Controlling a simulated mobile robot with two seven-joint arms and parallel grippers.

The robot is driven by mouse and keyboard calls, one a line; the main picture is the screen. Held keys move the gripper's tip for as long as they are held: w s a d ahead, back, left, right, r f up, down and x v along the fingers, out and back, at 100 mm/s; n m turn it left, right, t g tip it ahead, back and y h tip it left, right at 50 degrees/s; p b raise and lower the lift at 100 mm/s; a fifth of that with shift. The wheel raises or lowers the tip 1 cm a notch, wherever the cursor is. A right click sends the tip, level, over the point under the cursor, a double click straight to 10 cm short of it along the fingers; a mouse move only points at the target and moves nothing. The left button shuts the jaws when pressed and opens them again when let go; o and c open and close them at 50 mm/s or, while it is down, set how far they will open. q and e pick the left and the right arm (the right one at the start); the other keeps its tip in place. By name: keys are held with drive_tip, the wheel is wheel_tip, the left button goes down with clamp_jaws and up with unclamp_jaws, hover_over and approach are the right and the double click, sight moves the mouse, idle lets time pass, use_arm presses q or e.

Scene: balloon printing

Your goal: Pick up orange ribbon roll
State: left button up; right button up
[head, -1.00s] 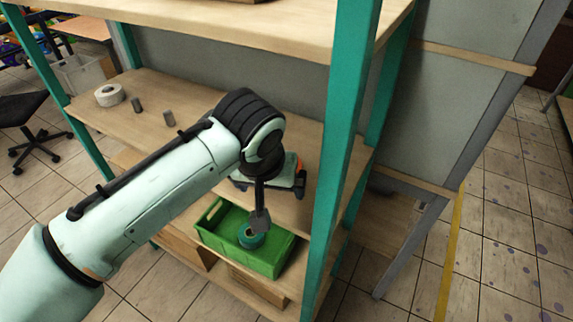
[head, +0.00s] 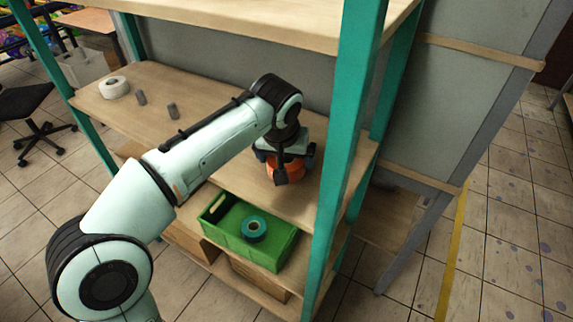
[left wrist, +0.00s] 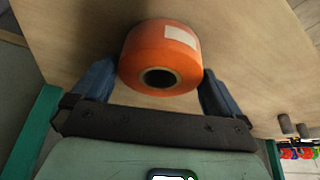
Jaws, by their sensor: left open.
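The orange ribbon roll (head: 295,172) rests on the middle shelf, partly hidden by my left gripper in the head view. In the left wrist view the roll (left wrist: 150,48) has a pale label and a dark core hole facing me. My left gripper (left wrist: 157,85) is open, with one blue finger on each side of the roll. A narrow gap seems to show at the right finger; I cannot tell if the left finger touches. In the head view the left gripper (head: 284,166) is over the shelf's front right part. My right gripper is not in view.
A green crate (head: 282,257) with a teal roll (head: 254,229) inside stands on the lower shelf. A white roll (head: 114,87) and two small grey cylinders stand at the middle shelf's left. A green post (head: 345,150) rises close right of my gripper.

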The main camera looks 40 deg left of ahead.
use_arm(q)
drive_tip(key=c, duration=0.8)
drive_tip(key=shift+r, duration=0.1)
